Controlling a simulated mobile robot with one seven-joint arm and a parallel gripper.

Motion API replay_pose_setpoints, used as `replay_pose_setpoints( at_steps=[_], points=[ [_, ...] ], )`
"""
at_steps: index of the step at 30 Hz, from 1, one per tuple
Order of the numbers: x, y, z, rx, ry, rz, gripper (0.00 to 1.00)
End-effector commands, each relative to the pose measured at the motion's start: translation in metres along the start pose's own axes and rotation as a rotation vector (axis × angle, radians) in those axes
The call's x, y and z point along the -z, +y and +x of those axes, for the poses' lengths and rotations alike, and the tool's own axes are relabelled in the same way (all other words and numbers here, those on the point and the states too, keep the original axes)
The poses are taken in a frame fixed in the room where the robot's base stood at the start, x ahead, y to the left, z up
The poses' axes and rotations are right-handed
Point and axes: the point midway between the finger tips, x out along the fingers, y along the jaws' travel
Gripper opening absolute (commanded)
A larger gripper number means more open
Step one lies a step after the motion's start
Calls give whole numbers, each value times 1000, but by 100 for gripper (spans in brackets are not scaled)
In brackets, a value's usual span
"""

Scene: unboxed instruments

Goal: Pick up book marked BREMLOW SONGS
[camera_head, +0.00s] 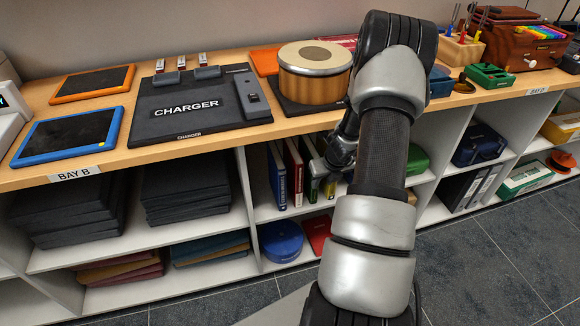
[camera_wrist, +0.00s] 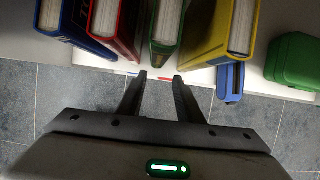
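Several upright books stand in a shelf cubby under the counter: a blue book (camera_head: 277,178), a red book (camera_head: 293,172), a green book and a yellow one. From above, the wrist view shows the blue book (camera_wrist: 62,20), red book (camera_wrist: 112,25), green book (camera_wrist: 167,28) and yellow book (camera_wrist: 228,35). I cannot read BREMLOW SONGS on any spine. My gripper (camera_wrist: 159,76) is open and empty, its fingers pointing at the green book with a small gap before it. In the head view my arm and gripper partly hide the green and yellow books.
Below are a blue round tin (camera_head: 282,240) and a red item (camera_head: 318,232). The counter (camera_head: 225,142) overhangs the cubby; dividers bound it. The floor in front is clear.

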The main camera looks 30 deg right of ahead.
Motion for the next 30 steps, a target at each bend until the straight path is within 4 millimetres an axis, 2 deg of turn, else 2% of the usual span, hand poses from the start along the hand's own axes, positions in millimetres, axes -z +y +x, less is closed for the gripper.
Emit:
replay_pose_setpoints(
  at_steps=[12,20,27,30],
  points=[
    [1,-2,62,6,-1,22,33],
    [2,-1,77,6,-2,20,33],
    [5,2,113,6,-1,19,33],
    [4,2,121,6,-2,20,33]
  ],
)
